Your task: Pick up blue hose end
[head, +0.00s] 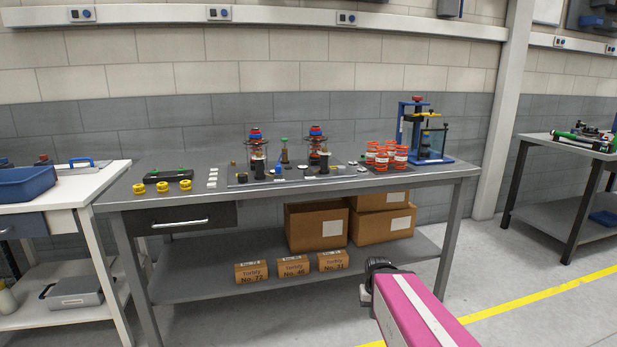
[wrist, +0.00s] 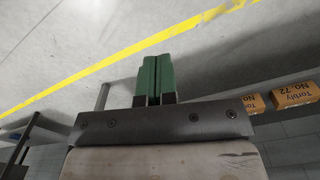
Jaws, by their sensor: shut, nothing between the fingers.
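My gripper (wrist: 155,78) shows in the wrist view as two green fingers pressed together with nothing between them. It hangs over bare floor with a yellow line, away from the tables. In the head view only my pink arm shows at the bottom, and the fingers cannot be made out. I cannot pick out a blue hose end in either view. A fixture with green and black parts (head: 583,141) lies on the right-hand table, too small to make out in detail.
The grey middle workbench (head: 130,197) carries yellow rings (head: 162,187), orange-red parts (head: 386,156) and a blue-framed press (head: 424,130). Cardboard boxes (head: 316,228) stand on its lower shelf. A white table with a blue bin (head: 28,185) is at left. Floor at right is clear.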

